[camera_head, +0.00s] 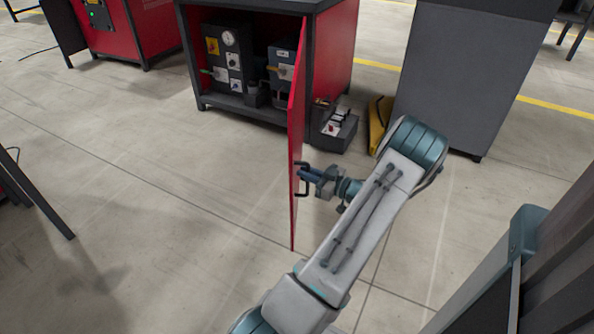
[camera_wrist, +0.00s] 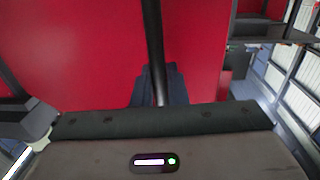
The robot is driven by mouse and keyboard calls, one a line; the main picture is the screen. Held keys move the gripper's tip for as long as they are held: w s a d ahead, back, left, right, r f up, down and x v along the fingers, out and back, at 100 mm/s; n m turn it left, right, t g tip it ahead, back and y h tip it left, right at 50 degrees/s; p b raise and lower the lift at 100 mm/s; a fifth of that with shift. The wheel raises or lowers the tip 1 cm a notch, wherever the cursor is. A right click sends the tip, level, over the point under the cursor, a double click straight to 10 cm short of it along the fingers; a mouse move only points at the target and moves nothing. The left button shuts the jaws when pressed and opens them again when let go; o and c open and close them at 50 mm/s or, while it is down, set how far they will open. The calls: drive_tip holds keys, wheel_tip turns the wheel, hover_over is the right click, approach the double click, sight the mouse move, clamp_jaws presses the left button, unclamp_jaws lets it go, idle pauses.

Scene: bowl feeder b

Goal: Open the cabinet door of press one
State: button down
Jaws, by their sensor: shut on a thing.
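The red cabinet door (camera_head: 297,125) of the press stands wide open in the head view, swung out toward me and seen nearly edge-on. Its dark bar handle (camera_head: 301,181) is on the door's right-hand face near the free edge. My gripper (camera_head: 308,174) is shut on the handle. In the wrist view the red door (camera_wrist: 80,50) fills much of the picture, and the dark handle bar (camera_wrist: 154,50) runs upright down to my gripper (camera_wrist: 158,88). The cabinet (camera_head: 250,108) is open, and its inside shows dark units with a gauge and coloured levers.
A dark box with switches (camera_head: 334,130) stands on the floor right of the cabinet. Another red machine (camera_head: 140,30) is at the back left. The floor left of the door is clear.

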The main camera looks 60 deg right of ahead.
drive_tip(key=shift+w+r, duration=0.1)
drive_tip(key=shift+w, duration=0.1)
drive_tip(key=c, duration=1.5)
unclamp_jaws()
drive_tip(key=shift+s, duration=0.1)
drive_tip(key=s+p, duration=0.3)
drive_tip(key=s, duration=1)
drive_tip(key=shift+s+p, duration=0.35)
drive_tip(key=shift+s, duration=0.05)
